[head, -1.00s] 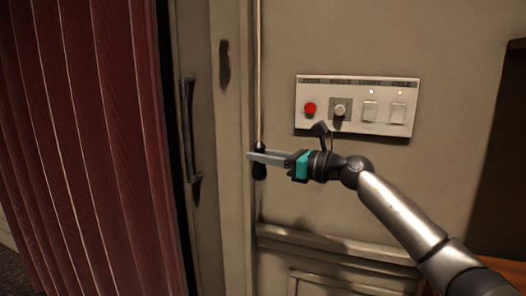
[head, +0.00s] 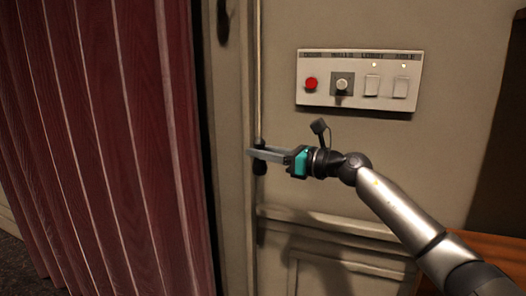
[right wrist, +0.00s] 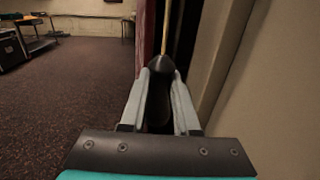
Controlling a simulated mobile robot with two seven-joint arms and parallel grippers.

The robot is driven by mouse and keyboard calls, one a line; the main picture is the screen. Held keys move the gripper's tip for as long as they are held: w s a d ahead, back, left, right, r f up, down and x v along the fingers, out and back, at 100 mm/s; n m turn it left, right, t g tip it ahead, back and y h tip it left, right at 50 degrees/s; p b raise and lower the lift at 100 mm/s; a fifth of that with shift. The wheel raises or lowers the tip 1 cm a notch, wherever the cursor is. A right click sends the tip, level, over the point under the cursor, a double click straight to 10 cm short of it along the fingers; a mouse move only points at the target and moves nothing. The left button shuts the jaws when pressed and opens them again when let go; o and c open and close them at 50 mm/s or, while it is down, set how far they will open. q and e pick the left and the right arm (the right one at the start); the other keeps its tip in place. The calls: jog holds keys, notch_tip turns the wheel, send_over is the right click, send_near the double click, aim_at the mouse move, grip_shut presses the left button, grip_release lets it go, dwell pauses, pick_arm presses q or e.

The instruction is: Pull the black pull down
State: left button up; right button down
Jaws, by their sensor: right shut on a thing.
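The black pull (head: 259,167) hangs at the lower end of a thin light cord along the wall, in the middle of the head view. My right gripper (head: 262,154) is shut on it, with the fingers lying across the pull. In the right wrist view the black pull (right wrist: 160,85) sits between the two grey fingers, its tapered top and the cord rising above them. The fingers hide part of the pull in the head view. My left gripper is not in view.
A control panel (head: 358,105) with a red button, a knob and two switches is on the wall above my right arm. A dark red curtain (head: 110,150) hangs at the left. A ledge (head: 330,224) runs below the gripper. The right wrist view shows open carpet (right wrist: 70,100).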

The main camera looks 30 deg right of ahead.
jog(key=shift+a+f, duration=0.15)
jog(key=shift+f, duration=0.1)
jog(key=c, duration=1)
grip_release()
jog(key=shift+w, duration=0.25)
jog(key=shift+o, duration=0.8)
jog(key=shift+w+a+f, duration=0.1)
jog(key=shift+w, duration=0.05)
jog(key=shift+o, duration=1)
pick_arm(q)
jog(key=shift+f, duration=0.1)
pick_arm(e)
jog(key=shift+r, duration=0.2)
jog(key=shift+s, duration=0.25)
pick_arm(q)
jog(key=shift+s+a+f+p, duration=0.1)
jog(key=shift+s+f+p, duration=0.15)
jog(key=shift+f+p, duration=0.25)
pick_arm(e)
jog(key=v, duration=1.5)
jog(key=shift+d, duration=0.2)
